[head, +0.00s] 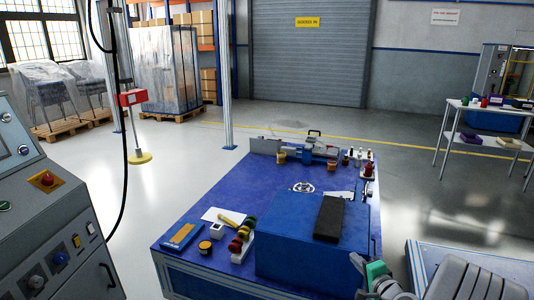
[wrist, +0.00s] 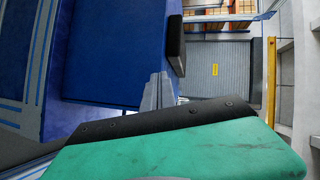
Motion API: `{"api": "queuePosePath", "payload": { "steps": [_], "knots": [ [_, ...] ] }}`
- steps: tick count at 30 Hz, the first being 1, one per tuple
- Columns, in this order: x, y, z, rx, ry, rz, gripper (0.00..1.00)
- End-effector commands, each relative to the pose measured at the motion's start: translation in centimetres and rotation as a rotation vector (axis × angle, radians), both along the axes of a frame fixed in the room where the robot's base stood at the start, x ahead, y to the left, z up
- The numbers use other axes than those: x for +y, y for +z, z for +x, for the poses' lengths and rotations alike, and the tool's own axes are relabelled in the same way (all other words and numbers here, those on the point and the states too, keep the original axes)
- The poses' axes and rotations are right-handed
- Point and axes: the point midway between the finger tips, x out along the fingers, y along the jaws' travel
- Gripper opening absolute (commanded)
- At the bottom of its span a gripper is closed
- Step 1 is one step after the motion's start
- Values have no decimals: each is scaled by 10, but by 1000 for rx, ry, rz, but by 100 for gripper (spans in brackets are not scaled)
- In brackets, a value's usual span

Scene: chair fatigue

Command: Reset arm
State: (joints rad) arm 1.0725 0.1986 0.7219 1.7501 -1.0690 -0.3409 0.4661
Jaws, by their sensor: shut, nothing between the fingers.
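My gripper (head: 358,263) is at the lower right of the head view, beside the right front of a blue box (head: 300,255) on the blue workbench (head: 185,240). Its green and grey body shows there, with my arm running off the bottom right. In the wrist view, its narrow grey fingers (wrist: 158,88) are together with nothing between them. The green housing (wrist: 190,150) fills the bottom of that view. A black block (head: 329,218) lies on top of the blue box.
A grey control console (head: 50,225) stands at the left. Colored-handled tools (head: 241,238), a white sheet and small parts lie on the workbench. A side table (head: 490,105) stands at the right. Open floor lies behind the workbench, before a roller shutter (head: 310,60).

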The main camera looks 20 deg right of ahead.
Motion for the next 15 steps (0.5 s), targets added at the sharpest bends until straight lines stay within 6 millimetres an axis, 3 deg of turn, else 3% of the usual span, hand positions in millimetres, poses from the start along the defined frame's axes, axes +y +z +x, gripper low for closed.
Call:
{"api": "queuePosePath", "payload": {
  "steps": [1, 4, 6, 8, 10, 12, 15],
  "knots": [
    [37, 37, 15, 64, 111, -86, 0],
    [119, 78, 24, 242, 358, -295, 0],
    [175, 109, 12, 370, 531, -458, 0],
    [215, 139, -10, 479, 666, -597, 0],
    [252, 175, -45, 594, 800, -749, 0],
    [276, 207, -86, 693, 905, -871, 0],
    [293, 240, -137, 795, 1003, -980, 0]
  ]
}}
